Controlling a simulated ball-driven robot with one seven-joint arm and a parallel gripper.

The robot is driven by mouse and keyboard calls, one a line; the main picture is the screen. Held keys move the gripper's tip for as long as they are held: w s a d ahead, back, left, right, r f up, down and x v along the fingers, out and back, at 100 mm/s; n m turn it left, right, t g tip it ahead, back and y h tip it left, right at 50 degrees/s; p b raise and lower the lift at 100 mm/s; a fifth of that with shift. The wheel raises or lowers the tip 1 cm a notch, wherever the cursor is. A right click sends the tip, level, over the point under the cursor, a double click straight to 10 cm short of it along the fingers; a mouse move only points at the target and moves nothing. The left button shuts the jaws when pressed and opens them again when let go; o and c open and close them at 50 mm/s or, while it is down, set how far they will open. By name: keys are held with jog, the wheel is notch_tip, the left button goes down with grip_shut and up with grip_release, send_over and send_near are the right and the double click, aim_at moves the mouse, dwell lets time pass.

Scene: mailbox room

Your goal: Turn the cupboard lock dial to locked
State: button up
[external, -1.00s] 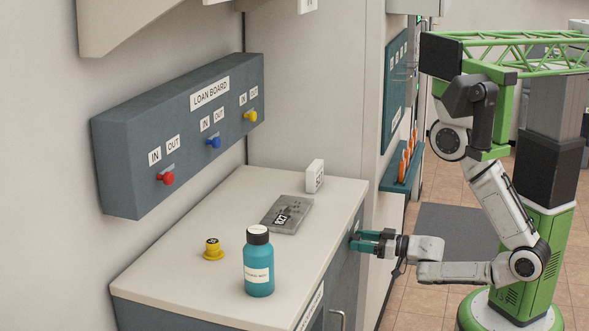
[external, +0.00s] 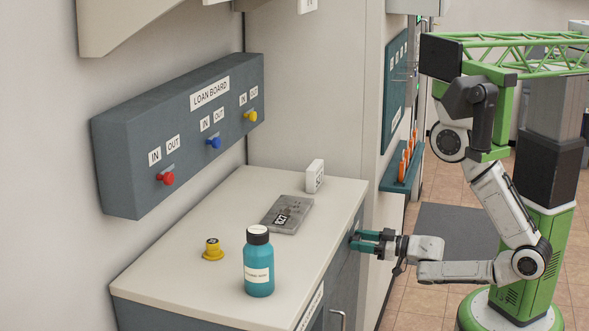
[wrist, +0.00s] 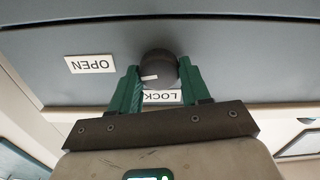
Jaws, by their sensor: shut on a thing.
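The cupboard lock dial (wrist: 158,66) is a dark round knob on the grey cupboard front (wrist: 240,60) in the wrist view. A white mark on the dial (wrist: 149,77) shows at its lower left edge in that picture. An OPEN label (wrist: 90,64) is to the left of the dial, and a LOCK label (wrist: 160,97) is just below it, partly covered by my gripper. My gripper (wrist: 160,80) has its two green fingers on either side of the dial and is shut on it. In the external view my gripper (external: 364,240) is at the cupboard front under the worktop edge; the dial is hidden there.
The worktop (external: 180,262) holds a teal bottle (external: 258,268), a yellow knob-like piece (external: 213,250), a grey flat case (external: 287,214) and a white block (external: 315,176). The loan board (external: 180,135) hangs on the wall. A teal rack (external: 402,170) is behind my arm.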

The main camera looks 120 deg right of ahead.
jog(key=shift+w+a+f+n+b, duration=0.15)
jog(key=shift+n+b, duration=1.1)
jog(key=shift+n, duration=2.4)
jog(key=shift+f+n+b, duration=0.1)
jog(key=shift+n+b, duration=1.1)
jog(key=shift+n, duration=2.45)
jog(key=o, duration=1)
jog(key=shift+o, duration=0.2)
jog(key=v, duration=1.1)
